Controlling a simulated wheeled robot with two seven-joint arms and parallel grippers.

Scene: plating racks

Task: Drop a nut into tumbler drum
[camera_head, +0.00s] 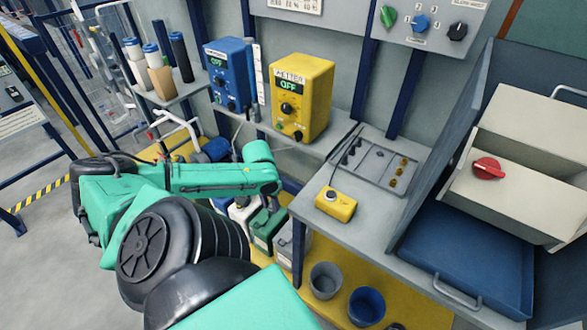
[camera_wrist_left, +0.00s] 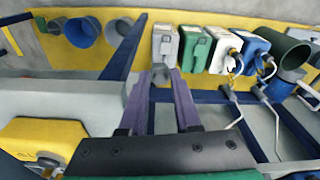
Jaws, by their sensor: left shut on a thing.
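Several brass-coloured nuts (camera_head: 398,171) sit in a grey tray (camera_head: 362,164) on the bench. A dark green open cylinder (camera_wrist_left: 284,50) at the right of the left wrist view may be the tumbler drum; I cannot be sure. My right gripper is out of view.
A yellow button box (camera_head: 336,203) sits on the grey bench near its front edge. Yellow (camera_head: 302,97) and blue (camera_head: 229,73) control units stand behind. A green canister (camera_head: 264,226), grey bucket (camera_head: 325,280) and blue bucket (camera_head: 367,305) stand low down. A blue tray (camera_head: 462,262) is at right.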

